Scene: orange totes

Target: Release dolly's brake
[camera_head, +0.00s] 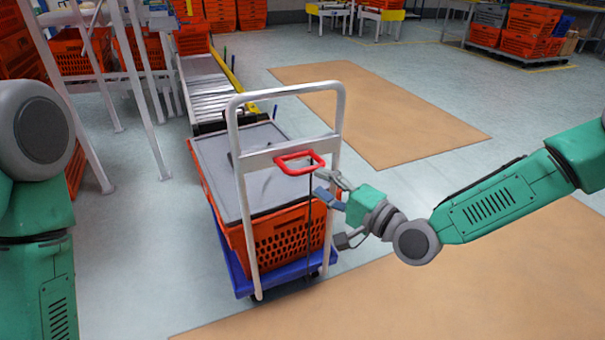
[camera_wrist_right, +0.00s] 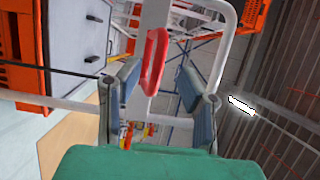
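The dolly has a white frame handle (camera_head: 238,165) and a blue base (camera_head: 240,283). A red brake handle (camera_head: 300,155) is fixed to its crossbar, with a dark cable or rod running down from it. My right gripper (camera_head: 325,187) is open just right of and below the red handle. In the right wrist view the red handle (camera_wrist_right: 154,62) shows ahead, between and beyond the two open blue-padded fingers (camera_wrist_right: 160,92). I see no clear contact. My left arm is at the left edge, and its gripper is out of frame.
An orange tote (camera_head: 285,238) with a grey lid (camera_head: 240,175) sits on the dolly. A roller conveyor (camera_head: 208,92) lies behind it. Racks with orange totes stand at the left and back. Floor is free on the right, with tan mats (camera_head: 400,115).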

